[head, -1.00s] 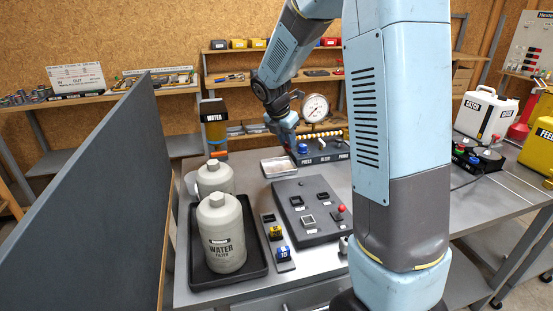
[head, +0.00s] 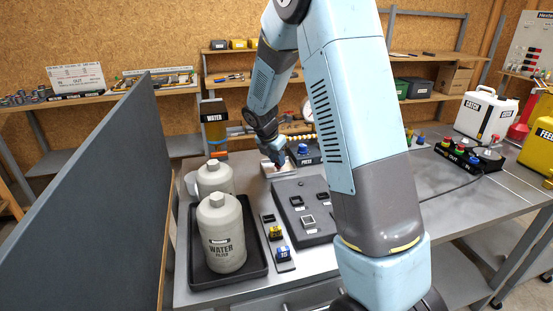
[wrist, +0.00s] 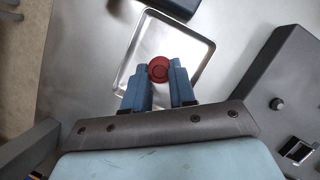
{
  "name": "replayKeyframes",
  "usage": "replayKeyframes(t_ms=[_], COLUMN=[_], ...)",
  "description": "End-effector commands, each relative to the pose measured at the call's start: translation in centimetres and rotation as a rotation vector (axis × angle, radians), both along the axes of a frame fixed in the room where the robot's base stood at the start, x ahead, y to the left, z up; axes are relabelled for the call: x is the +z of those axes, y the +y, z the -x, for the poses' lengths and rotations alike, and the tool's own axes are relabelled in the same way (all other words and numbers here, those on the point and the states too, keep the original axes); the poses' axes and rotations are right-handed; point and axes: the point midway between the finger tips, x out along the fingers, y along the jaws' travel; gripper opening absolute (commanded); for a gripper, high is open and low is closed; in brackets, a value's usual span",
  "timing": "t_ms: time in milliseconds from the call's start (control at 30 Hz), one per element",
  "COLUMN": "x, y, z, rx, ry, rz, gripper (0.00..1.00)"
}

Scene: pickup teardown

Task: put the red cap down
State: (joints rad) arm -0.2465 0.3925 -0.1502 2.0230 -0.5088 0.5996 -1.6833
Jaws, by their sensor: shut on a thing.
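The red cap (wrist: 158,70) is a small round disc between my gripper's fingertips in the wrist view. My gripper (wrist: 159,77) is shut on it, with the blue fingers on either side. In the wrist view the cap shows over the shallow metal tray (wrist: 198,50); I cannot tell its height above the tray floor. In the head view my gripper (head: 278,163) is at the tray (head: 267,171), and the cap is too small to make out clearly there. No other thing shows in the tray.
A dark panel box (head: 300,218) with square sockets lies nearest the tray. Two grey water filter bottles (head: 221,235) stand in a black tray (head: 262,270) at left. A dark partition (head: 90,200) rises further left. A blue-knobbed block (head: 303,150) is right of the tray.

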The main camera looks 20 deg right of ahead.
Motion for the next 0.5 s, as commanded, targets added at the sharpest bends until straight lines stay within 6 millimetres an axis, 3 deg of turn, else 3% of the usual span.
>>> replayKeyframes(t_ms=[167, 200, 433, 500], x=[-0.06, -0.04, -0.03, -0.03], y=[0.01, 0.02, 0.05, 0.05], z=[0.01, 0.02, 0.02, 0.01], rx=[0.000, 0.000, 0.001, 0.001], ry=[0.000, 0.000, 0.000, 0.000], rz=[0.000, 0.000, 0.000, 0.000], gripper=[0.00, 0.29, 0.51, 0.51])
